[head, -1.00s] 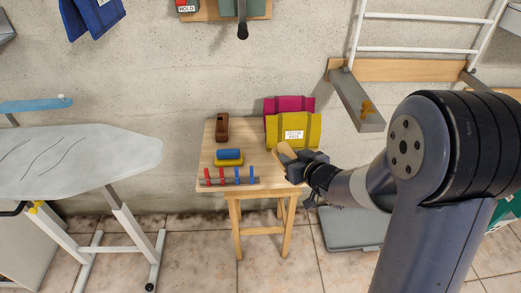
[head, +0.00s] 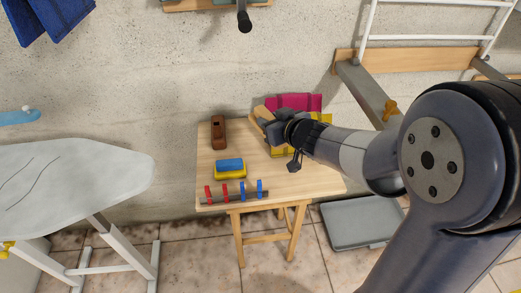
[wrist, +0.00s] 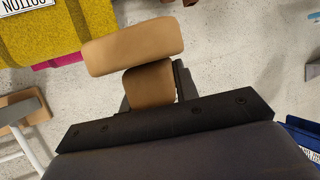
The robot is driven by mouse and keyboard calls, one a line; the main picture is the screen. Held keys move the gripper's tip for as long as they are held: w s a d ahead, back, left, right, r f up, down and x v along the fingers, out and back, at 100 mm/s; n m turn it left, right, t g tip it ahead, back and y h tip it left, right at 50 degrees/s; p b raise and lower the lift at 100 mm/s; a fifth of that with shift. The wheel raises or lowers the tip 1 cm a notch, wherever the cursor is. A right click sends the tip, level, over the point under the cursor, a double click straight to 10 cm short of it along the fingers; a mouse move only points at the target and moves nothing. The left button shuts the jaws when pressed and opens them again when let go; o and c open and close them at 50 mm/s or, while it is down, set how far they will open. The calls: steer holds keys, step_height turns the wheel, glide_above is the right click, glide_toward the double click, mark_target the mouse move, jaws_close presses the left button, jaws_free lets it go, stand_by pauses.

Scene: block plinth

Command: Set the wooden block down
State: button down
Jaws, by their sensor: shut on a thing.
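My gripper (head: 268,122) is shut on the tan wooden block (head: 262,112) and holds it above the back right part of the wooden table (head: 215,180). In the wrist view the wooden block (wrist: 133,45) shows as a wide tan bar beyond a shorter tan part at the jaws; the jaws hide some of it. The block is in front of the yellow bag (wrist: 50,30). I cannot tell whether it touches the bag.
On the table are a brown wooden tool (head: 218,133), a blue block (head: 229,164) on a yellow one (head: 230,174), and a rack with red and blue pegs (head: 235,198). A magenta bag (head: 300,101) stands behind. The right front of the tabletop is clear.

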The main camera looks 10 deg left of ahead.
step_height(320, 180, down, 17)
steer(key=b, duration=0.7)
steer(key=shift+f, duration=0.15)
steer(key=shift+d, duration=0.1)
steer(key=shift+f, duration=0.15)
steer(key=c, duration=1.1)
jaws_free()
